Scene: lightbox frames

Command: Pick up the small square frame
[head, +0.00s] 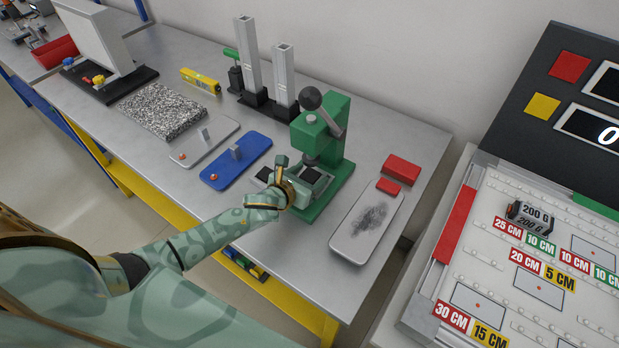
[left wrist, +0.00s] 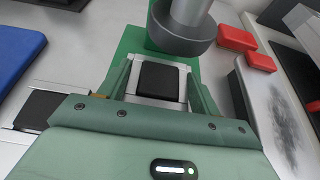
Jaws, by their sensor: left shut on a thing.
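The small square frame (left wrist: 182,84) is silver with a black middle. In the left wrist view it sits between the two fingers of my left gripper (left wrist: 160,88), which is shut on it. In the head view the frame (head: 312,174) is on the low front part of the green press (head: 318,137), partly hidden by my left gripper (head: 302,184). The round press head (left wrist: 182,40) is just beyond the frame in the left wrist view. I cannot tell whether the frame still touches what is under it. My right gripper is not in view.
A silver slide with a black square (left wrist: 35,108) lies left of the gripper. The blue plate (head: 236,160) is to the left. A pale tray with a dark smudge (head: 347,238) and red blocks (head: 402,168) are to the right. The front edge of the bench is near.

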